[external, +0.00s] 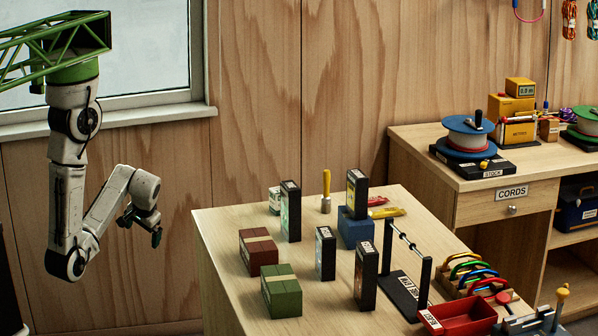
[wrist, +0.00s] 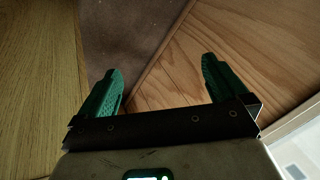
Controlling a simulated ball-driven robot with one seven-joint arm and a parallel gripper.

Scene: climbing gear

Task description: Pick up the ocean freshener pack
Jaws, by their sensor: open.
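Several dark upright packs with coloured fronts stand on the wooden table in the external view: one at the back left (external: 290,212), one on a blue block (external: 357,194), one in the middle (external: 325,253) and one at the front right (external: 365,276). Their labels are too small to read, so I cannot tell which is the ocean freshener pack. My gripper (external: 141,229) hangs left of the table, well apart from the packs. In the wrist view my gripper (wrist: 160,80) has its green fingers spread and empty, with no pack in sight.
A red-brown block (external: 258,252) and a green block (external: 281,292) stand at the table's left. A black bar stand (external: 403,288), a red tray (external: 458,317) and a rack of coloured carabiners (external: 470,272) fill the right. A yellow-handled tool (external: 326,190) stands behind.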

